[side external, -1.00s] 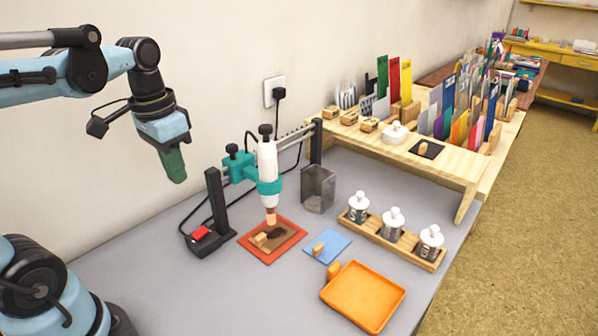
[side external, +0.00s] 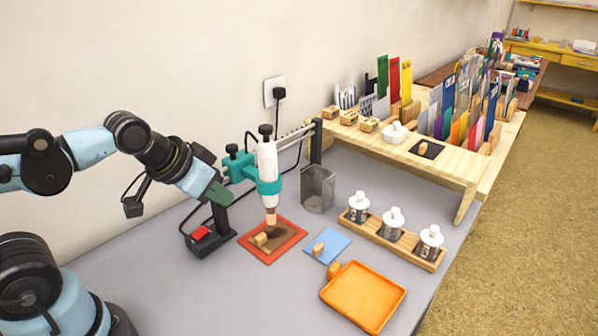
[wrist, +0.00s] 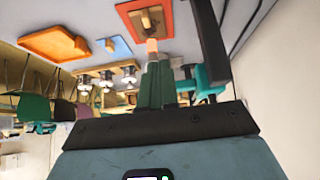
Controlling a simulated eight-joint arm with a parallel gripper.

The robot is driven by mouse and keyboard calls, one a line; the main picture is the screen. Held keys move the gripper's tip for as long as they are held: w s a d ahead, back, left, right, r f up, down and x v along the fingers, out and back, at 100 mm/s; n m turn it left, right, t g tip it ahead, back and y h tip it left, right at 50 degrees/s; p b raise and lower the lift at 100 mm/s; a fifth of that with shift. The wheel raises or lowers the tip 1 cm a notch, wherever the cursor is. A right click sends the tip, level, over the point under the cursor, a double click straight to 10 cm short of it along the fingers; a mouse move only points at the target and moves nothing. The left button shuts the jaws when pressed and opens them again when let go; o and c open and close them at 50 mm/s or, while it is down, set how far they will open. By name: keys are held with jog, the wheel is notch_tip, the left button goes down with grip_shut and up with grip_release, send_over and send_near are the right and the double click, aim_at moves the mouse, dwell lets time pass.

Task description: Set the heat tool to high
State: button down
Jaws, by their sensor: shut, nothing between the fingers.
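The heat tool (side external: 267,163) is a white upright cylinder with a black top knob and a copper nozzle, held in a teal clamp (side external: 270,186) on a black stand. Its nozzle points down over a red-orange mat (side external: 287,240) bearing a brown piece with a small wooden block. A red switch (side external: 200,232) sits on the black base (side external: 213,240) at the stand's left. My gripper (side external: 224,196) is left of the tool, close to the black post, with green fingers. In the wrist view its green fingers (wrist: 155,68) lie together, empty, with the nozzle beyond them. The tool's setting is not readable.
A metal bin (side external: 318,188) stands right of the tool. A blue pad (side external: 327,246), an orange tray (side external: 363,296) and a wooden rack (side external: 393,240) of white-capped bottles lie further right. A wooden shelf (side external: 440,168) with cards stands behind. A black cable runs along the wall.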

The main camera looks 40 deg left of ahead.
dwell(0.4)
jog(key=c, duration=1.5)
grip_release()
jog(key=shift+f+n, duration=0.1)
jog(key=shift+n, duration=0.2)
jog(key=shift+o, duration=1.3)
jog(key=shift+a+f+n+g+h, duration=0.1)
jog(key=shift+f+n+g+h, duration=0.15)
jog(key=shift+n, duration=0.55)
jog(key=shift+o, duration=1.2)
jog(key=n, duration=0.1)
jog(key=n+h, duration=0.1)
jog(key=shift+f+n+g, duration=0.25)
jog(key=shift+n, duration=0.15)
jog(key=n+t+h, duration=0.7)
jog(key=n+h, duration=0.4)
jog(key=n, duration=1.1)
send_near(265, 126)
jog(key=x, duration=1)
